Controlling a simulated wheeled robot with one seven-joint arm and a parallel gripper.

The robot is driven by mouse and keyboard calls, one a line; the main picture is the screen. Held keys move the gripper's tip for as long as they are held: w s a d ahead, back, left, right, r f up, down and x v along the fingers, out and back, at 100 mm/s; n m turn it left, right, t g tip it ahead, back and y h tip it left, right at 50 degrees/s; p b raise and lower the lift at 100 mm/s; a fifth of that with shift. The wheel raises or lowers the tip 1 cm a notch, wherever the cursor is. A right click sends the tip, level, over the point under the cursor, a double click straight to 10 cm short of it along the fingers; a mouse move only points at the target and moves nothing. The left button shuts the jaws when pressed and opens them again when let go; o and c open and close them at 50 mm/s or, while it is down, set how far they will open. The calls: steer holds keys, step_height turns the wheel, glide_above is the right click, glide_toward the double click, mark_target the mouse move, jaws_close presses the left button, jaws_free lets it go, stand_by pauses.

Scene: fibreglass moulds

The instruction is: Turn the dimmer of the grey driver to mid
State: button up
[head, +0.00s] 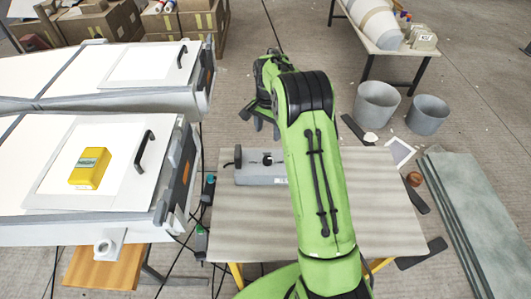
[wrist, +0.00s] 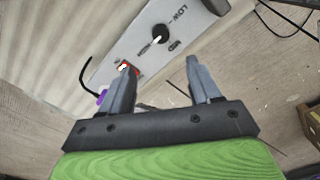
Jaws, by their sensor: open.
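The grey driver (head: 252,180) lies on the table to the left of my arm, which hides its right part. In the wrist view, its grey panel (wrist: 196,22) carries a round black dimmer knob (wrist: 160,34) with a pale pointer mark. "LOW" is printed to the upper right of the knob; smaller labels sit below it, too small to read surely. A red switch (wrist: 133,66) is partly hidden behind the left finger. My gripper (wrist: 159,72) is open and empty, its fingertips apart from the knob, which appears beyond the gap between them.
The table (head: 240,235) has bare room in front of the driver. White panelled moulds stand at left, one bearing a yellow box (head: 90,168). Two grey buckets (head: 376,105) and stacked greenish sheets (head: 470,210) are on the floor at right. Cables run between moulds and table.

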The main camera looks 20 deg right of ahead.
mark_target(268, 158)
step_height(268, 158, down, 14)
steer(key=shift+w+f+b, duration=0.15)
steer(key=shift+b, duration=0.9)
steer(key=c, duration=1)
steer(key=shift+c, duration=0.2)
